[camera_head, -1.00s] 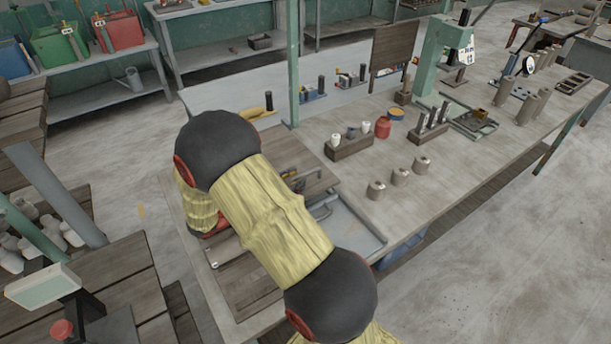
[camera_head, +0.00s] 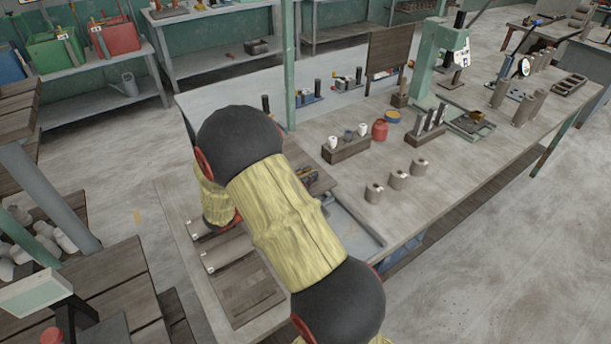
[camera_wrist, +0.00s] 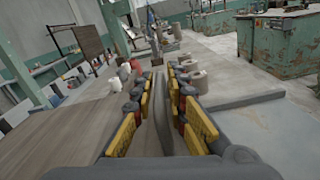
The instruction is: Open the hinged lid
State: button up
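A wooden panel (camera_head: 245,290) with pale metal fittings lies at the near left end of the bench; I cannot tell for sure whether it is the hinged lid. A grey shallow tray (camera_head: 362,228) shows partly beside my arm. My arm hides much of this area and my gripper in the head view. In the wrist view my gripper (camera_wrist: 163,95) has its yellow-padded fingers apart. A broad wooden surface (camera_wrist: 75,135) lies left of the fingers.
Small grey cylinders (camera_head: 398,179) stand on the bench right of my arm. A wooden block with small pots (camera_head: 346,149), a red jar (camera_head: 380,130) and a green press (camera_head: 432,60) stand farther back. A green post (camera_head: 289,60) rises behind my arm.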

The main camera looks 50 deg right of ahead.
grip_shut()
dwell(0.5)
jog(key=shift+r, duration=0.1)
